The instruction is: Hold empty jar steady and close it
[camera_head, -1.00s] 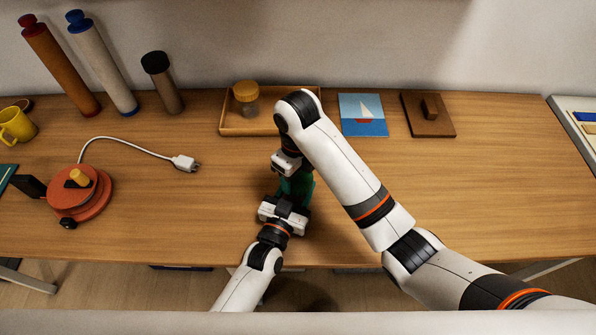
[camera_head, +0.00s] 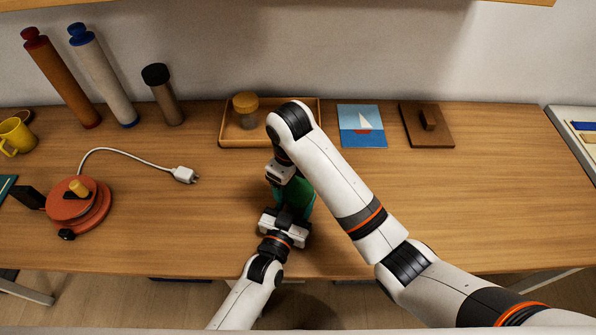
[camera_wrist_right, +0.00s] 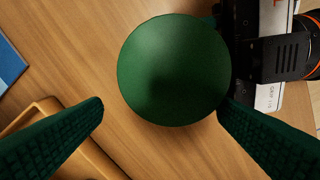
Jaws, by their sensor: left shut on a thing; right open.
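A green jar (camera_head: 307,196) stands near the front middle of the table, partly hidden by my arms. In the right wrist view its round green top (camera_wrist_right: 174,70) shows from above as a plain disc. I cannot tell whether this is a lid or part of the jar. My left gripper (camera_head: 289,214) is shut on the jar from the front. It also shows beside the disc in the right wrist view (camera_wrist_right: 230,40). My right gripper (camera_head: 283,183) is open above the jar, its fingers (camera_wrist_right: 161,106) spread apart; the right fingertip looks close to the disc's edge.
A wooden tray (camera_head: 228,141) with a yellow-lidded jar (camera_head: 245,110) stands behind. A sailboat picture (camera_head: 362,127) and a brown board (camera_head: 438,138) lie right of it. A red round device (camera_head: 78,205) with a white plug (camera_head: 184,175) is at left.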

